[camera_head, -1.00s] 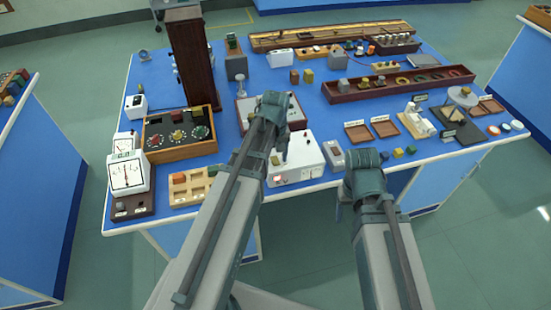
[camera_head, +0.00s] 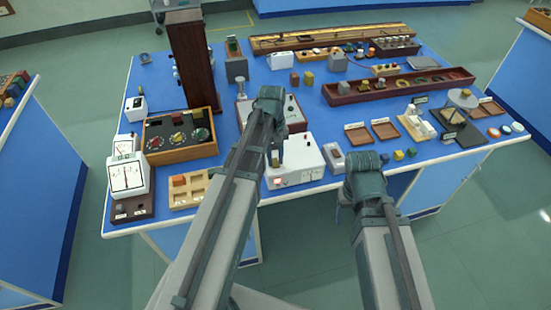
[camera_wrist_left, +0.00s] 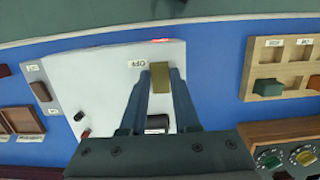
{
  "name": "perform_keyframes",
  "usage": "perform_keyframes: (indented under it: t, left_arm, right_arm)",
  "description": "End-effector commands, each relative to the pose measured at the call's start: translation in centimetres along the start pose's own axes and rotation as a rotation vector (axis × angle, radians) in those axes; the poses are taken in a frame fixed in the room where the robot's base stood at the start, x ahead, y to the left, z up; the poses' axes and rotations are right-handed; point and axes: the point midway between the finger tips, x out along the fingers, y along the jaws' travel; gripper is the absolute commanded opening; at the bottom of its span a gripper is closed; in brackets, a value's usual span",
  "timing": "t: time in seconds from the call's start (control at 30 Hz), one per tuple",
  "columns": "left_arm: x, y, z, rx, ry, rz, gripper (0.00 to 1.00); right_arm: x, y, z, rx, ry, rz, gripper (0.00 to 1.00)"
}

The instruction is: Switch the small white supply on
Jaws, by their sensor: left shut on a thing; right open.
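The small white supply (camera_head: 308,163) is a flat white box near the front edge of the blue bench. A small reddish light (camera_head: 277,181) shows on its front face. My left gripper (camera_head: 275,160) points down over the box's left part. In the left wrist view, its fingers (camera_wrist_left: 160,78) are shut on a brass-coloured switch piece (camera_wrist_left: 160,72) on the supply (camera_wrist_left: 105,85). An "OFF" label (camera_wrist_left: 137,64) is beside it. The switch piece's lower part is hidden by the fingers. My right gripper (camera_head: 343,205) is open, apart from everything, in front of the bench edge.
A small grey box (camera_head: 333,158) stands right of the supply. A wooden tray (camera_head: 190,190) and a dial box (camera_head: 180,137) are to its left. Another white instrument (camera_head: 292,112) is behind. Small blocks (camera_head: 398,155) lie right, near the front edge.

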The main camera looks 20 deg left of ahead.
Motion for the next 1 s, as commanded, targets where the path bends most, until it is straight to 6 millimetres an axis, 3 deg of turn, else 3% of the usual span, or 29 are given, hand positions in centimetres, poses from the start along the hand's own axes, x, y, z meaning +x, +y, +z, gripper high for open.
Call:
perform_keyframes:
  t: [0.13,0.17,0.3,0.73,1.0]
  left_arm:
    - [-0.1,0.0,0.0,0.000,0.001,0.000,0.00]
    - [-0.1,0.0,0.0,0.000,0.002,0.000,0.35]
    - [0.0,0.0,0.0,0.000,0.002,0.000,0.60]
    - [-0.5,0.0,0.0,0.000,0.002,0.000,0.60]
    - [-3.0,0.0,0.0,0.000,0.002,0.000,0.60]
  right_arm:
    - [-0.1,0.0,0.0,0.000,0.000,0.000,0.66]
    - [-0.1,0.0,0.0,0.000,0.000,0.000,0.66]
    - [0.0,0.0,0.0,0.000,0.000,0.000,0.66]
    - [-0.5,0.0,0.0,0.000,0.000,0.000,0.66]
    - [-2.9,0.3,0.2,0.000,0.000,0.000,0.66]
